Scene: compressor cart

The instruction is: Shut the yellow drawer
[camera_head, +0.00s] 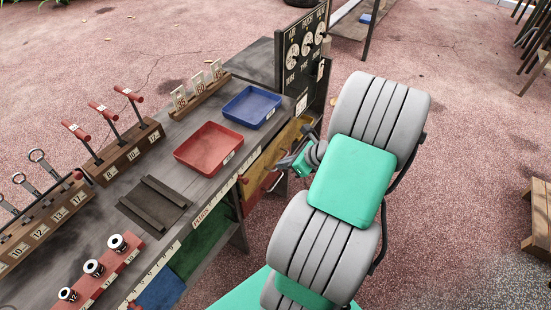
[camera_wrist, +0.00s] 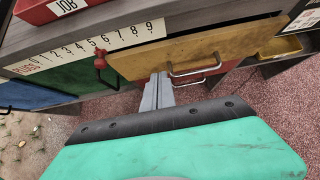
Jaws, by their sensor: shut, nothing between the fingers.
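The yellow drawer (camera_wrist: 215,46) is a wide wooden front under the counter edge in the wrist view, with a metal bar handle (camera_wrist: 196,69) low on it. It also shows in the head view (camera_head: 288,138), partly hidden by my arm. How far it stands out is hard to tell. My gripper (camera_wrist: 161,77) is shut and empty, its fingertips in front of the lower part of the yellow front, just left of the handle. Whether they touch it is unclear. In the head view my gripper (camera_head: 281,164) is at the drawer fronts, partly hidden by my wrist.
A red drawer (camera_head: 252,189) is beside and below the yellow one; green (camera_head: 192,243) and blue (camera_head: 162,292) fronts lie to the left. Red (camera_head: 208,148) and blue (camera_head: 251,106) trays stand on top.

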